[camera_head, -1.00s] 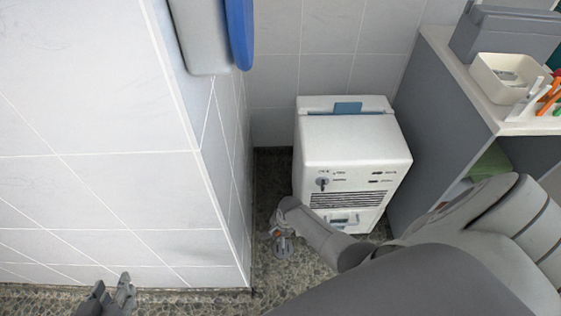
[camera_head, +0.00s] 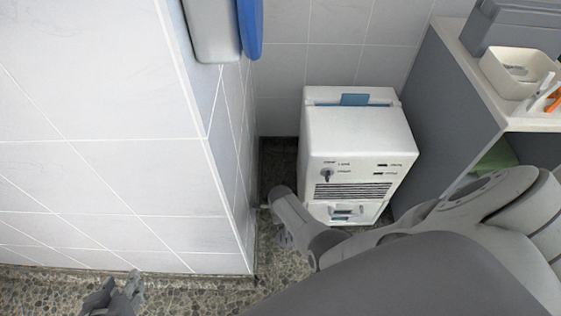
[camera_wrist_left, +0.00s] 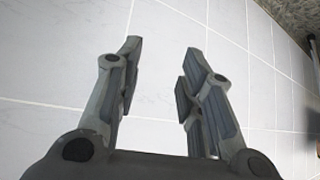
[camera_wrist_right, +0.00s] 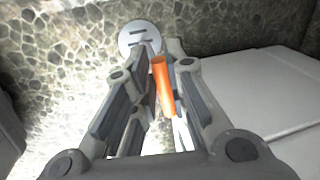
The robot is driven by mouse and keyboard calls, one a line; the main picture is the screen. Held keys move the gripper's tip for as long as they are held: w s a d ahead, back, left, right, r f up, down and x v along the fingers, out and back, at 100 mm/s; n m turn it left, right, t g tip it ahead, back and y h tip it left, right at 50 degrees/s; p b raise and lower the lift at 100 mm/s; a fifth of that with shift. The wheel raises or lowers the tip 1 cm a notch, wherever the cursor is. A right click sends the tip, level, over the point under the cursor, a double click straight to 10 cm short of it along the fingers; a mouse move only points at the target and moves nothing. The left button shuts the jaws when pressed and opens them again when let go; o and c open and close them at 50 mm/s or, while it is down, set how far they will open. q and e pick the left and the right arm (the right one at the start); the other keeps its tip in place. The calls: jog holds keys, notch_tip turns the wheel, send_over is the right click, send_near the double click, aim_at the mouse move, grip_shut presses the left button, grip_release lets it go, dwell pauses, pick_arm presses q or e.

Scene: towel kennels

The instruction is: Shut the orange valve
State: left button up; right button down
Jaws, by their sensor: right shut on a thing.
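The orange valve shows as an orange handle (camera_wrist_right: 162,85) in the right wrist view. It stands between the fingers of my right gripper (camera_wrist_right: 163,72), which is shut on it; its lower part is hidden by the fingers. In the head view my right gripper (camera_head: 284,236) is low beside the white machine, mostly hidden by my own arm, and the valve cannot be made out. My left gripper (camera_head: 115,297) is at the bottom left of the head view, near the foot of the tiled wall. The left wrist view shows its fingers apart and empty (camera_wrist_left: 165,58).
A white machine (camera_head: 357,143) with a knob and vents stands in the corner. A grey shelf unit (camera_head: 448,105) holding a white tray (camera_head: 515,75) is at right. A tiled wall (camera_head: 105,130) fills the left. A round slotted disc (camera_wrist_right: 140,38) lies on the pebbled floor.

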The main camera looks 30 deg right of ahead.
pick_arm(q)
jog(key=shift+w+d+r+t, duration=0.25)
jog(key=shift+w+r+t, duration=0.25)
jog(key=shift+w, duration=0.25)
pick_arm(e)
jog(key=shift+w+d+m, duration=0.1)
jog(key=shift+m, duration=0.4)
jog(key=c, duration=1.5)
grip_release()
jog(key=shift+o, duration=0.2)
pick_arm(q)
jog(key=shift+r, duration=0.15)
